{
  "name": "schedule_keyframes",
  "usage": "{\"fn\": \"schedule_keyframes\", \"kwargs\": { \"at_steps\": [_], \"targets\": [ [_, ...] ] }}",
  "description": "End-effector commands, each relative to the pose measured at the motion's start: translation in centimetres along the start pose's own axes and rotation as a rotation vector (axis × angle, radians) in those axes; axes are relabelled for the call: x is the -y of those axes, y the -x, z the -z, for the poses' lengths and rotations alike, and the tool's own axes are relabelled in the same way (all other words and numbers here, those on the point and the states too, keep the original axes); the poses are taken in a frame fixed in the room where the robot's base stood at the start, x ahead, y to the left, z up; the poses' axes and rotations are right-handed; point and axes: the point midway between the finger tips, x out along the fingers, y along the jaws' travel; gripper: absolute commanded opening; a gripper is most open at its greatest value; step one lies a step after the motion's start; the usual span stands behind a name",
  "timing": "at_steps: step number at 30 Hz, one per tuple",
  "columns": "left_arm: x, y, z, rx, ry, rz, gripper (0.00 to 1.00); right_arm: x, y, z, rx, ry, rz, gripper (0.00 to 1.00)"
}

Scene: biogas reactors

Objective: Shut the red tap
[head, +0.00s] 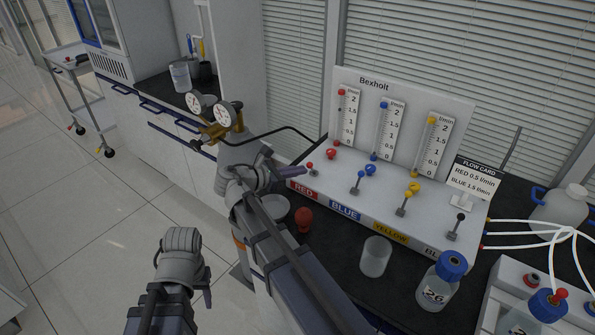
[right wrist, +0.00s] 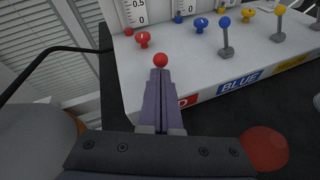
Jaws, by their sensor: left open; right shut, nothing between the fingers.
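The red tap has a small lever with a red ball tip (head: 309,166) at the left end of the white flow panel, by the RED label (head: 303,190). It looks lower and tilted differently from the blue lever (head: 361,177). My right gripper (head: 297,170) is shut and empty, its purple fingertips close to the red lever. In the right wrist view, the red ball (right wrist: 160,60) shows just beyond the shut fingertips (right wrist: 160,75); its stem is hidden, and contact is unclear. My left gripper (head: 183,245) is low at left, away from the panel, with its fingers not clearly seen.
A red round knob (head: 331,153) sits behind the red lever. Yellow (head: 405,203) and black (head: 456,228) levers stand to the right. Brass gauges (head: 218,115) are at left. A red-topped object (head: 303,216), clear beaker (head: 376,257) and blue-capped bottle (head: 443,280) stand in front.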

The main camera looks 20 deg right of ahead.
Motion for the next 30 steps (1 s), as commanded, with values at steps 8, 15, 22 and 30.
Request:
{"fn": "schedule_keyframes", "kwargs": {
  "at_steps": [8,15,22,30],
  "targets": [
    [0.0,0.0,0.0,0.000,0.000,0.000,0.50,0.0,0.0,0.0,-0.001,0.000,0.000,0.00],
    [0.2,1.5,-0.1,0.000,0.000,0.000,0.50,-0.2,0.0,-0.7,-0.040,0.013,0.014,0.00],
    [0.2,2.3,-0.1,0.000,0.000,0.000,0.50,-0.3,-0.2,-0.8,-0.074,0.023,0.024,0.00],
    [0.5,4.6,-0.3,0.000,0.001,0.000,0.50,-0.6,-0.3,-1.7,-0.146,0.043,0.047,0.00]
  ]
}}
